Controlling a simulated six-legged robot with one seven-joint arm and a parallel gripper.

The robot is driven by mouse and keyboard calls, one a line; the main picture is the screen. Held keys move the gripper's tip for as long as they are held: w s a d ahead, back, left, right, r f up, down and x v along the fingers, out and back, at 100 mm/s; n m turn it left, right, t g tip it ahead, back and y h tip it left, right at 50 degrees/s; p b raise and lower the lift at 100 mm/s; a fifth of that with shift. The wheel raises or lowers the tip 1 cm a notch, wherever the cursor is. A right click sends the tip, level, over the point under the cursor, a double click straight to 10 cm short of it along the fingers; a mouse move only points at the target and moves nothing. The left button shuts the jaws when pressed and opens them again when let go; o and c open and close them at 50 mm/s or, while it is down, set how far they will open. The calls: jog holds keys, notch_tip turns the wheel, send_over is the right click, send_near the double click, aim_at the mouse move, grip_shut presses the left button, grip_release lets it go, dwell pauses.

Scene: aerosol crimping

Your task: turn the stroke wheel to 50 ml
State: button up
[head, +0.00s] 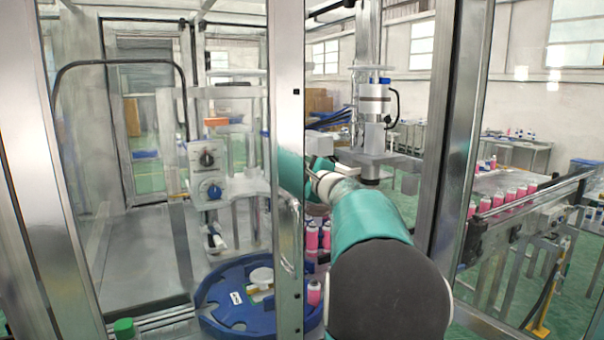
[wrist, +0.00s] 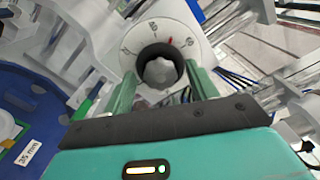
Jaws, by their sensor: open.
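A round white dial plate with numbers (wrist: 196,50) shows in the wrist view, with a dark-ringed wheel with a grey knob (wrist: 160,70) at its centre. A small red mark (wrist: 171,41) sits above and slightly right of the wheel. The numbers are too small to read surely, so I cannot tell the setting. My gripper (wrist: 160,88) is open, with one green finger on each side of the wheel's lower part. I cannot tell whether either finger touches it. In the head view my teal arm reaches in behind the door post, and my gripper and this dial are hidden.
A blue round plate (head: 212,319) lies below; it shows in the wrist view (wrist: 20,85) with a "35 mm" label. A panel with a black knob (head: 207,157) and a blue knob (head: 210,190) stands left. A metal door post (head: 286,100) and several pink cans (head: 311,238) are near my arm.

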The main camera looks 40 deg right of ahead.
jog(key=v, duration=1.3)
jog(key=shift+s, duration=0.35)
jog(key=shift+s+a, duration=0.1)
